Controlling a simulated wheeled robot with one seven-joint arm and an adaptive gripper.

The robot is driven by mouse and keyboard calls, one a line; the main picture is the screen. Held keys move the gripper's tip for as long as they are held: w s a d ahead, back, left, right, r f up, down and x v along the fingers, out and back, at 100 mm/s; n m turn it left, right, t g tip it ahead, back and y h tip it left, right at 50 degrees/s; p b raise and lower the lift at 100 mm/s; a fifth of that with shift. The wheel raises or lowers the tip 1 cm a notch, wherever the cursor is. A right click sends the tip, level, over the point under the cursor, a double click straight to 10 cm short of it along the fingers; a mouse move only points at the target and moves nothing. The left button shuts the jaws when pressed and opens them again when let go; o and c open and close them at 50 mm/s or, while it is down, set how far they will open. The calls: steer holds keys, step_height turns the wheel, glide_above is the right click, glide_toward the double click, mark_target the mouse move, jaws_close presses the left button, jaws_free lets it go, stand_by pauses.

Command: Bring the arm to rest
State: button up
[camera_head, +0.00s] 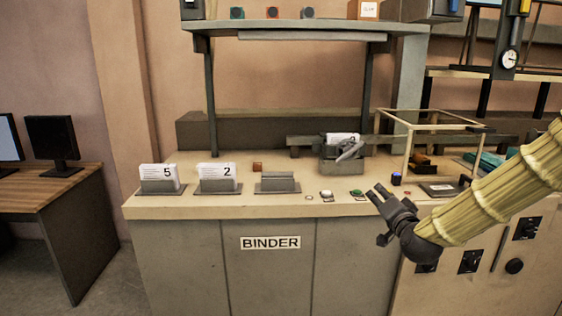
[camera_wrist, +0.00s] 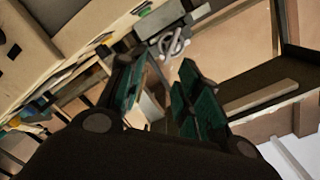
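My arm, in a yellowish ribbed sleeve, comes in from the right in the head view. My gripper (camera_head: 380,207) is dark and hangs just in front of the bench's front edge, right of the BINDER sign. Its two fingers are apart with nothing visible between them. In the wrist view the two green-padded fingers (camera_wrist: 158,92) stand apart with a gap between them. The bench (camera_head: 190,207) is beige-topped and shows tilted in the wrist view.
Card holders marked 5 (camera_head: 161,178) and 2 (camera_head: 217,177) stand at left, beside an empty holder (camera_head: 277,183). A grey device (camera_head: 342,162) holds a white card. A green button (camera_head: 357,193) and a wire frame (camera_head: 408,150) are near my gripper. Open floor lies at front left.

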steer(key=s+a+f+n+g, duration=0.25)
steer(key=s+f, duration=0.35)
steer(key=f, duration=0.6)
steer(key=s+a+f+n+g, duration=0.1)
steer(key=s+f+g, duration=0.35)
steer(key=f, duration=0.75)
steer(key=s+a+f+n+g, duration=0.1)
steer(key=s+a+f+g, duration=0.1)
steer(key=s+f, duration=0.7)
steer(key=s+f+n+g, duration=0.1)
steer(key=s+f+g, duration=0.1)
steer(key=s+f, duration=0.4)
steer(key=s+f+n+g, duration=0.1)
steer(key=s+f+g, duration=0.2)
steer(key=s+f, duration=0.4)
steer(key=s+f+n+g, duration=0.2)
steer(key=s+f, duration=0.4)
steer(key=s, duration=1.2)
steer(key=shift+s+f+g+p, duration=0.15)
steer(key=shift+g+p, duration=0.3)
steer(key=shift+g, duration=0.15)
